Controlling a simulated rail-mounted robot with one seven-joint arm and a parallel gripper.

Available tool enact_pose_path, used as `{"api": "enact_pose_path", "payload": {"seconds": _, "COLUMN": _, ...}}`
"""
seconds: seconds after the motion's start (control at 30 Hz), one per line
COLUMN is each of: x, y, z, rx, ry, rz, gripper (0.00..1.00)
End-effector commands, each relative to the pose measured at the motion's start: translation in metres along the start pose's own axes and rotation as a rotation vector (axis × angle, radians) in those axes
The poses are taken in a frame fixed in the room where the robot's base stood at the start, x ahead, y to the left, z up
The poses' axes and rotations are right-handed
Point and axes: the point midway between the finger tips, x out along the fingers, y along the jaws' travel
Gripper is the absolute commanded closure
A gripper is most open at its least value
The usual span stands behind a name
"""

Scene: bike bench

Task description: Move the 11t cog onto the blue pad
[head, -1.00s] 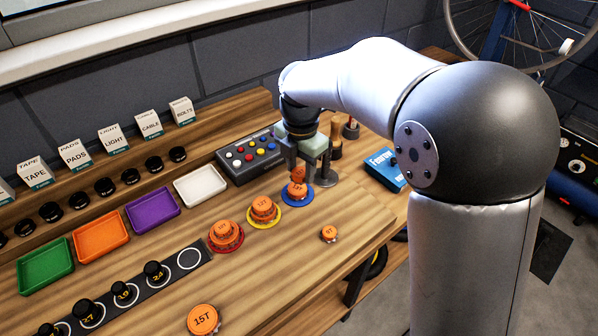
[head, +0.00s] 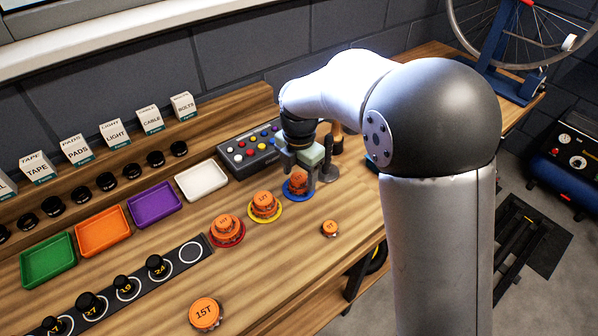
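A blue pad (head: 285,192) lies on the bench, right of the yellow and red pads. Orange cog pieces (head: 298,182) sit at this pad, partly hidden by my gripper; their label is too small to read surely. My gripper (head: 299,177) points down over the blue pad, with its fingers on either side of the orange top piece. I cannot tell whether they grip it or stand just clear. A small orange cog (head: 330,228) lies alone on the wood, front right of the blue pad; its label is unclear.
The yellow pad (head: 281,214) and red pad (head: 240,239) carry orange cogs. A 15T cog (head: 205,313) lies at the front. A grey button box (head: 248,150) is behind, and a dark post (head: 329,172) stands close right of my gripper. The front wood is mostly clear.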

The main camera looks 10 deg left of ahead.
Motion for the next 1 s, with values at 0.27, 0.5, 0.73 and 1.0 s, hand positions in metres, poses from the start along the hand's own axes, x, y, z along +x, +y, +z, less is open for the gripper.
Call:
{"api": "enact_pose_path", "payload": {"seconds": 0.27, "x": -0.003, "y": 0.000, "z": 0.000, "rx": -0.001, "ry": 0.000, "rz": 0.001, "gripper": 0.39}}
{"api": "enact_pose_path", "payload": {"seconds": 0.5, "x": -0.034, "y": 0.001, "z": 0.000, "rx": 0.001, "ry": -0.002, "rz": 0.006, "gripper": 0.39}}
{"api": "enact_pose_path", "payload": {"seconds": 0.73, "x": -0.084, "y": 0.001, "z": 0.001, "rx": -0.001, "ry": -0.002, "rz": 0.004, "gripper": 0.39}}
{"api": "enact_pose_path", "payload": {"seconds": 1.0, "x": -0.120, "y": 0.001, "z": 0.000, "rx": 0.000, "ry": 0.000, "rz": 0.002, "gripper": 0.39}}
